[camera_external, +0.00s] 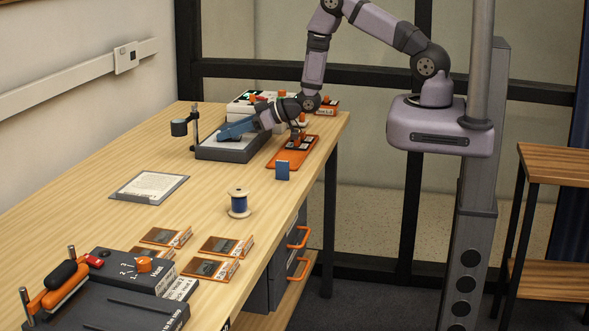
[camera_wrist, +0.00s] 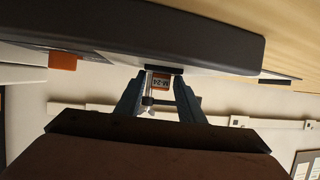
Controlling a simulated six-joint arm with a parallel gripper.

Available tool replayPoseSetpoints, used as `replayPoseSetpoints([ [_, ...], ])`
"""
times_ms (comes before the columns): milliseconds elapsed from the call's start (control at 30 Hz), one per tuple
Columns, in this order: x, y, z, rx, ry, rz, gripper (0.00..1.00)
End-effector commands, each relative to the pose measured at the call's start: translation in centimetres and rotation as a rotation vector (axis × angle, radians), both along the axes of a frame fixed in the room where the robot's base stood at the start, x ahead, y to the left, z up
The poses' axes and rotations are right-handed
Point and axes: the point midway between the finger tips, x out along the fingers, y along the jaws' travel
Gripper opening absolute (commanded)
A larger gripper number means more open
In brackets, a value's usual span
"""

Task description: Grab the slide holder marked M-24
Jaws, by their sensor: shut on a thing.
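In the external view my gripper (camera_external: 228,133) is low over the grey-edged light box (camera_external: 230,154) at the far end of the bench, tilted nearly flat. The holder cannot be made out there. In the wrist view the dark edge of the box (camera_wrist: 200,38) lies right by the fingertips and hides part of the holder.
An orange tray (camera_external: 284,163) with dark slides stands right of the light box. A dark stand (camera_external: 194,122) rises at its left. A blue block (camera_external: 283,170), a thread spool (camera_external: 238,203) and several orange slide boxes (camera_external: 226,246) are nearer. The middle-left bench is clear around a clipboard (camera_external: 149,187).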

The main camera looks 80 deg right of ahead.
Motion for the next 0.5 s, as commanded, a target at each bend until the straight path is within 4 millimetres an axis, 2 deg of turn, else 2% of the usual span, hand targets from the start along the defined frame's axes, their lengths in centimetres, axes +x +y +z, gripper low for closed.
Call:
replayPoseSetpoints([
  [267, 0.1, 0.0, 0.8, 0.0, -0.003, 0.0, 0.14],
  [500, 0.1, 0.0, 2.9, 0.0, -0.005, -0.001, 0.14],
])
